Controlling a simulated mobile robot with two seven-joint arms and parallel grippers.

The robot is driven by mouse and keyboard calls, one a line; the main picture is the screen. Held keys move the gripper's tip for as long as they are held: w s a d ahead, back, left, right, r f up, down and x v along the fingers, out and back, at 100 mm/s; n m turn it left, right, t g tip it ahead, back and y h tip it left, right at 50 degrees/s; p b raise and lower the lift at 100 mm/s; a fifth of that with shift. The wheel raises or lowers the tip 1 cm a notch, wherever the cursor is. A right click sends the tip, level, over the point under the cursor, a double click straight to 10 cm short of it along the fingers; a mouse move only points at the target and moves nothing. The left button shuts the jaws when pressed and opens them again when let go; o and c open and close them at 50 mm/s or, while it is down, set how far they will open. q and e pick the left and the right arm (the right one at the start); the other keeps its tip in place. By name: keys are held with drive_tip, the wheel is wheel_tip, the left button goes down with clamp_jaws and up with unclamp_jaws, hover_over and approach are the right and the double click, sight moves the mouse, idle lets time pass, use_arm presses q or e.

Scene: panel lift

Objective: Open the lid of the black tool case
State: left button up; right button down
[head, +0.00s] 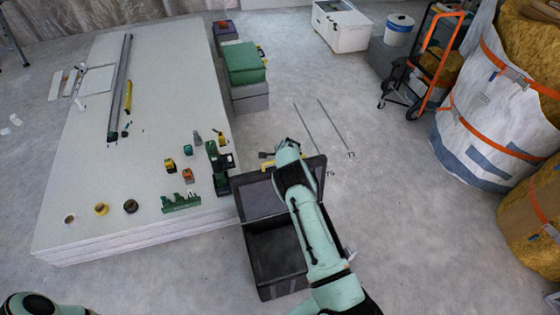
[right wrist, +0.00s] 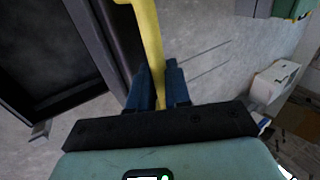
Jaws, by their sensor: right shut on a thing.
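The black tool case (head: 279,284) stands on the floor beside the stack of boards, with its dark inside showing. Its lid (head: 256,199) is raised and tilted back on the far side of the case. The lid also shows at the upper left of the right wrist view (right wrist: 100,40). A yellow handle (head: 296,164) is at the lid's far edge. My right gripper (right wrist: 158,85) is shut on the yellow handle (right wrist: 148,30), its two blue fingers on either side. In the head view my right arm hides part of the lid and case. My left gripper is out of view.
The board stack (head: 140,110) at left bears several small tools, close to the case. Green and grey cases (head: 244,63) stand beyond it. Two thin rods (head: 335,125) lie on the floor past the lid. An orange hand truck (head: 430,60) and large bags (head: 490,120) stand at right.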

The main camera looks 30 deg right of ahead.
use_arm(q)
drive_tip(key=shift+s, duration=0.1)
use_arm(e)
drive_tip(key=shift+s+f, duration=0.45)
drive_tip(key=shift+f, duration=0.2)
drive_tip(key=c, duration=1.2)
unclamp_jaws()
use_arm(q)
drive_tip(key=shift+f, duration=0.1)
use_arm(e)
drive_tip(key=shift+r, duration=0.1)
drive_tip(key=shift+s+a+r+b, duration=0.15)
drive_tip(key=shift+r+b, duration=0.2)
drive_tip(key=shift+r, duration=0.2)
use_arm(q)
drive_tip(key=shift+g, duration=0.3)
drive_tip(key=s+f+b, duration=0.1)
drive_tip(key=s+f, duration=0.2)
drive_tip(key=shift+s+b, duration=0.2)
drive_tip(key=shift+b, duration=0.15)
use_arm(e)
drive_tip(key=v, duration=1.2)
drive_tip(key=shift+w+r, duration=0.25)
drive_tip(key=shift+r, duration=0.15)
